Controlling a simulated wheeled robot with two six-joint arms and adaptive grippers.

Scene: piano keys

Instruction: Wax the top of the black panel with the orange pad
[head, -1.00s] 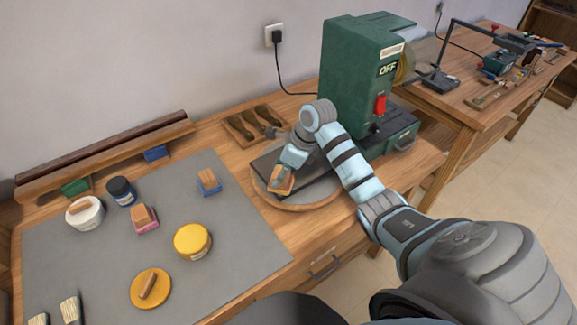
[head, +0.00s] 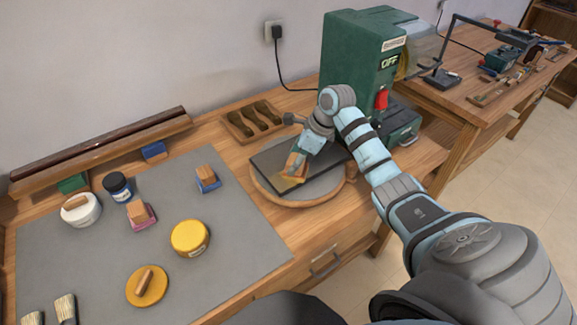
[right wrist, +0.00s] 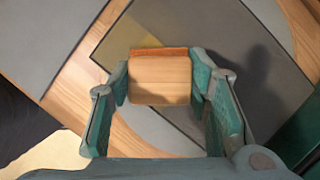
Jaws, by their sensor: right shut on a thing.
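The black panel (head: 270,160) lies flat on a round grey disc with a wooden rim (head: 300,204). A yellowish patch (right wrist: 137,38) shows on the panel beside the pad. The pad's underside is hidden, so contact is hard to tell. My left gripper is out of view.
A green machine (head: 360,60) stands right behind the panel. A tool tray (head: 252,121) is behind it. On the grey mat (head: 225,240) at left are a yellow tin (head: 190,238), its lid (head: 147,286), a blue pad block (head: 207,178), a pink pad block (head: 140,215) and jars.

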